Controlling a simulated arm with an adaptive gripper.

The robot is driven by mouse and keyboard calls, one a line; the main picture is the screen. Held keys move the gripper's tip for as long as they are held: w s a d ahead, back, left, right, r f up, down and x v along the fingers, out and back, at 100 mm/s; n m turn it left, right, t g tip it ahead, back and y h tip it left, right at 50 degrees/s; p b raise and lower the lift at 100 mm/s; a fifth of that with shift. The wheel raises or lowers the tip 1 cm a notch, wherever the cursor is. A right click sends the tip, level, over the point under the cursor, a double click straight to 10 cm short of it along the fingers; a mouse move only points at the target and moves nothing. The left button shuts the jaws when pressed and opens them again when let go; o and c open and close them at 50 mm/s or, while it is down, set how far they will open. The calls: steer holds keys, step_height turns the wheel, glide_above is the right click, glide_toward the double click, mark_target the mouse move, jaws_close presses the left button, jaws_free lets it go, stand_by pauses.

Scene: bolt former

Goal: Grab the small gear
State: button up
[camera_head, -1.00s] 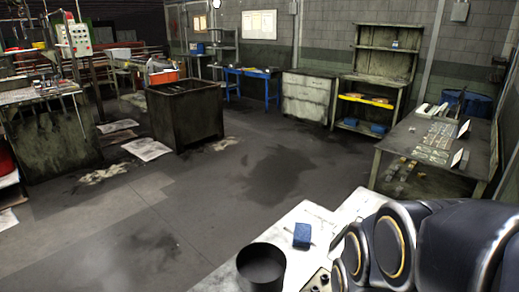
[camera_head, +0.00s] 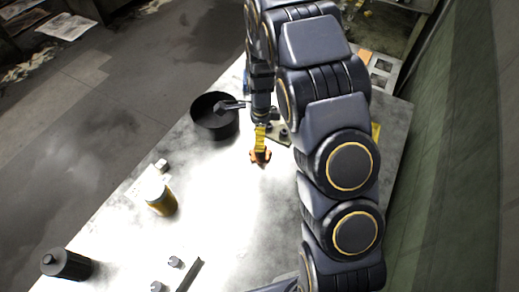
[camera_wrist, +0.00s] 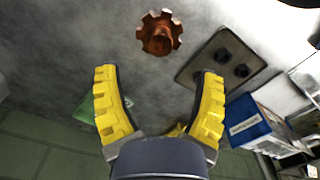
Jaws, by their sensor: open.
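The small gear (camera_head: 260,157) is orange-brown and toothed. It lies on the white worktable (camera_head: 225,205) near the middle of the head view. In the wrist view the gear (camera_wrist: 159,33) lies near the top, beyond the fingertips and roughly centred between their lines. My gripper (camera_head: 261,146) has yellow ribbed fingers and is just above and behind the gear in the head view. In the wrist view my gripper (camera_wrist: 158,75) is spread open with nothing between the fingers. The exact height above the gear is unclear.
A plate with dark pegs (camera_wrist: 222,60) lies right of the gear. A black round container (camera_head: 214,122) stands left of my gripper. A blue box (camera_wrist: 250,125) is farther right in the wrist view. A yellow can (camera_head: 160,198), black bottle (camera_head: 66,264) and metal bar (camera_head: 190,275) occupy the lower-left table.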

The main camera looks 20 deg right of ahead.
mark_target(259, 158)
step_height(259, 158, down, 8)
steer(key=shift+a+r, duration=0.1)
steer(key=shift+r, duration=0.15)
steer(key=c, duration=1.2)
